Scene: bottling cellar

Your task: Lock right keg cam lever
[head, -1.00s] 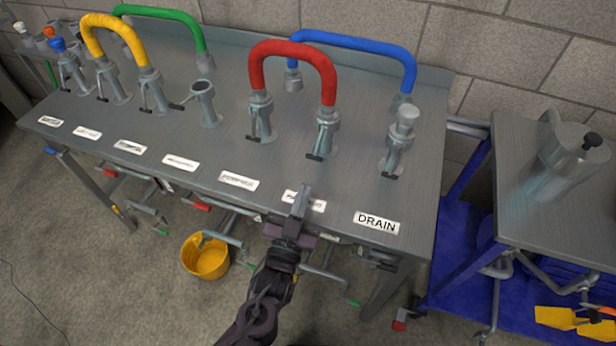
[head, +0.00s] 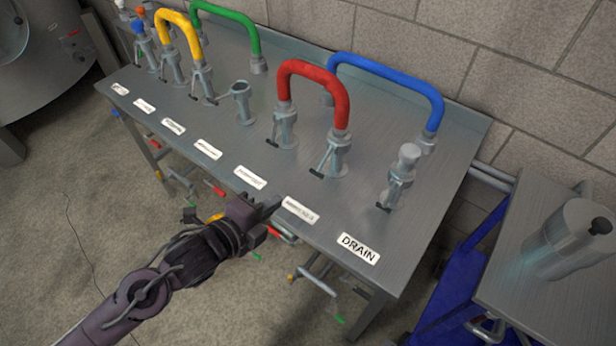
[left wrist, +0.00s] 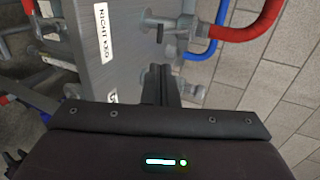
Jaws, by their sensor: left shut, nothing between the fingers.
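The grey bench (head: 330,215) carries a row of upright metal couplings, several with side levers ending in black grips. A red hose (head: 312,68) joins two of them; its right coupling (head: 338,150) has a lever with a black grip (head: 316,173) low at its front left. A capped coupling (head: 400,178) with its own black grip (head: 383,208) stands behind the DRAIN label (head: 359,248). I cannot tell which lever is the right keg's. My left gripper (head: 274,204) is shut and empty at the bench's front edge, apart from the levers; its fingers (left wrist: 160,86) show in the left wrist view.
Blue (head: 390,70), yellow (head: 176,18) and green (head: 228,16) hoses arch over the back and left. An open coupling (head: 241,104) stands left of the red hose. Pipes and valves hang below the front edge. A side table with a metal vessel (head: 572,240) is at right.

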